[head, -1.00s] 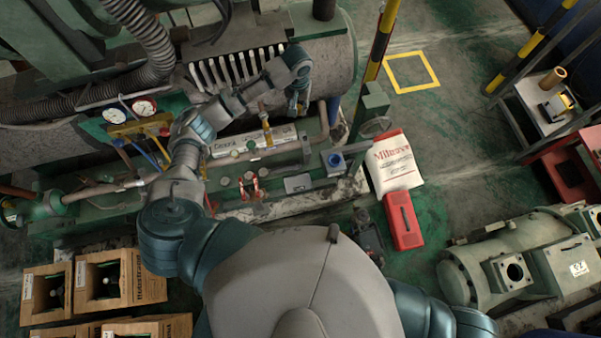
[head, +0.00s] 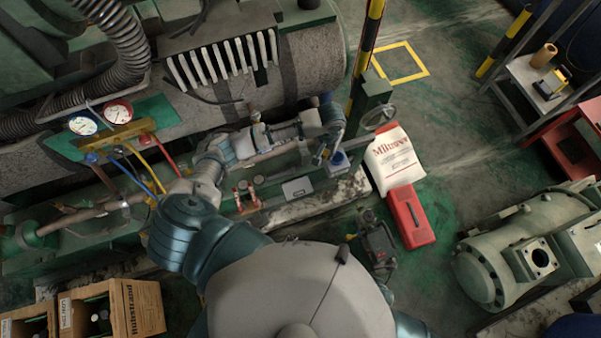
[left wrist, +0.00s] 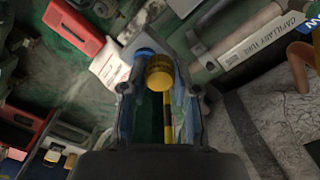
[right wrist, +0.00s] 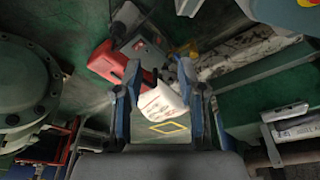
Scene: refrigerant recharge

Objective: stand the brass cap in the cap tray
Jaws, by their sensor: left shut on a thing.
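The brass cap (left wrist: 160,72) shows as a round yellow-gold piece between the fingertips of my left gripper (left wrist: 160,86) in the left wrist view. The gripper is shut on it. In the head view my left gripper (head: 322,154) hangs just beside a small blue holder (head: 338,162), which looks like the cap tray, at the right end of the green skid. The holder's blue rim also shows behind the cap in the left wrist view (left wrist: 145,52). I cannot tell whether cap and tray touch. My right gripper (right wrist: 160,95) is open and empty in the right wrist view.
A white sack (head: 394,160) and a red case (head: 409,217) lie on the floor right of the skid. A grey pump (head: 376,243) stands near my body. A gauge manifold (head: 118,133) with coloured hoses is at left. A striped post (head: 368,45) rises behind the tray.

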